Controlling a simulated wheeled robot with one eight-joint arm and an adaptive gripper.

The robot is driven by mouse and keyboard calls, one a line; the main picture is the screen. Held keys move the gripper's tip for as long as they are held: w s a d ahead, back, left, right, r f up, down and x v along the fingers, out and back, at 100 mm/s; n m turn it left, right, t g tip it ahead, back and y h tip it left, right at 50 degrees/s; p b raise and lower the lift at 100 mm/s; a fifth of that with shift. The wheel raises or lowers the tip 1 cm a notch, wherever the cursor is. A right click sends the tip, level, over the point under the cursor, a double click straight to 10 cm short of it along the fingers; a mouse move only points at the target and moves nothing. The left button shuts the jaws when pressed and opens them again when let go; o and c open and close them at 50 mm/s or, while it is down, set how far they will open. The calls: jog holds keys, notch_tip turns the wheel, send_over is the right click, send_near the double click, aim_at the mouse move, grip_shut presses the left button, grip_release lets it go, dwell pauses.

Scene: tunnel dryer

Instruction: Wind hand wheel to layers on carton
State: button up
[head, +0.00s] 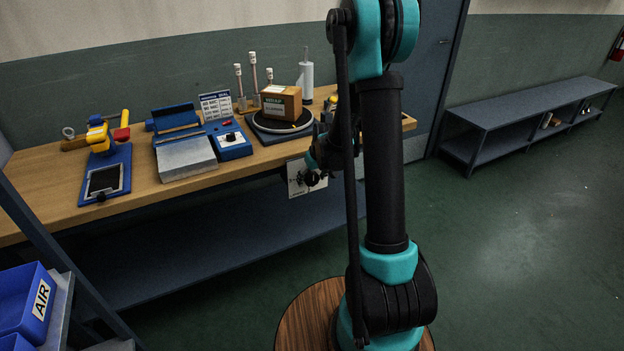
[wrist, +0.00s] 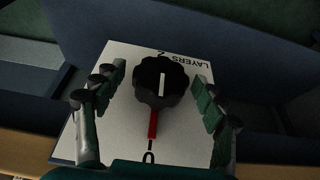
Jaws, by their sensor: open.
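The hand wheel (wrist: 160,82) is a black, scalloped knob with a white line on its face. It sits on a white plate (wrist: 118,62) marked LAYERS, with a 2 at the top and a 0 at the bottom. A red bar (wrist: 153,124) runs from the wheel down towards the 0. My gripper (wrist: 154,105) is open, with one finger left and one right of the wheel, apparently clear of it. The plate (head: 294,186) hangs at the bench's front edge in the head view. The carton (head: 281,103), brown and labelled, stands on a round turntable (head: 261,132).
Blue bins (head: 20,300) stand at lower left. The floor to the right is clear.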

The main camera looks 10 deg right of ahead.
jog(key=c, duration=1.1)
jog(key=shift+y, duration=0.3)
jog(key=shift+c, duration=0.3)
jog(key=shift+o, duration=0.2)
jog(key=y, duration=0.1)
jog(key=g+y, duration=0.1)
jog(key=m+y, duration=0.1)
jog(key=y, duration=0.1)
jog(key=shift+w+d+f, duration=0.1)
jog(key=shift+d, duration=0.15)
jog(key=m+g+y, duration=0.1)
jog(key=y, duration=0.3)
jog(key=shift+f, duration=0.1)
jog(key=m+y, duration=0.1)
jog(key=y, duration=0.3)
jog(key=shift+f+g+y, duration=0.15)
jog(key=shift+g+y, duration=0.15)
jog(key=shift+m+y, duration=0.9)
jog(key=shift+y, duration=1.2)
